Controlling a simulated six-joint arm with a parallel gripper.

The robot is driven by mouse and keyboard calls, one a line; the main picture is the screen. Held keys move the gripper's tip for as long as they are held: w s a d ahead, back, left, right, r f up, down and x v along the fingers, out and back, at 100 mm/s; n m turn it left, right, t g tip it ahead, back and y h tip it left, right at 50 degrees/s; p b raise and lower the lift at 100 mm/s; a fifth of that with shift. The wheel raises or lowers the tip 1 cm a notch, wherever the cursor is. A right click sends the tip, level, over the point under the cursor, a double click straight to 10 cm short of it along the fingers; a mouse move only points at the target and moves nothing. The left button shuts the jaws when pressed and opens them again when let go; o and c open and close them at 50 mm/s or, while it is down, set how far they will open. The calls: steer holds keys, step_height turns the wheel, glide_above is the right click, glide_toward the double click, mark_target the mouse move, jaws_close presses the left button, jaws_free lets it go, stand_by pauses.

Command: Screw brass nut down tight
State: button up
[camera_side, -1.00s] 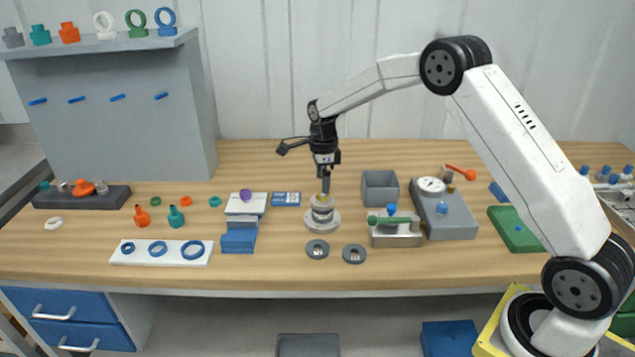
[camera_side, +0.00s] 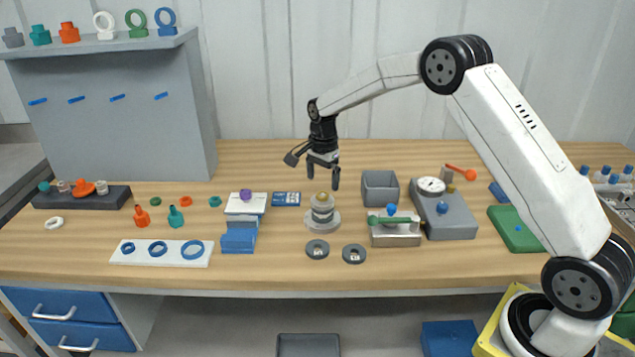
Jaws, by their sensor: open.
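The brass nut (camera_side: 322,196) sits on top of a grey metal vessel (camera_side: 322,213), which stands upright on a round grey base at the middle of the bench. My gripper (camera_side: 322,184) is open just above the nut, with its two fingers spread to the left and right and nothing held between them. The fingertips appear to be a little above the nut. How far down the nut is threaded is too small to tell.
Two dark grey rings (camera_side: 317,249) lie in front of the vessel. A grey open box (camera_side: 380,188) and a metal block with a green handle (camera_side: 396,229) stand to the right. A blue-and-white stepped stand (camera_side: 240,236) is to the left.

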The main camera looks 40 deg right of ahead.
steer(key=n, duration=0.5)
steer(key=shift+f+n, duration=0.1)
steer(key=shift+n, duration=0.2)
steer(key=n, duration=0.5)
steer(key=shift+f, duration=0.1)
steer(key=n, duration=0.5)
steer(key=shift+f+n, duration=0.1)
steer(key=shift+n, duration=0.3)
steer(key=n, duration=0.6)
steer(key=shift+f+n, duration=0.15)
steer(key=shift+n, duration=0.25)
steer(key=n, duration=0.4)
steer(key=shift+n, duration=0.5)
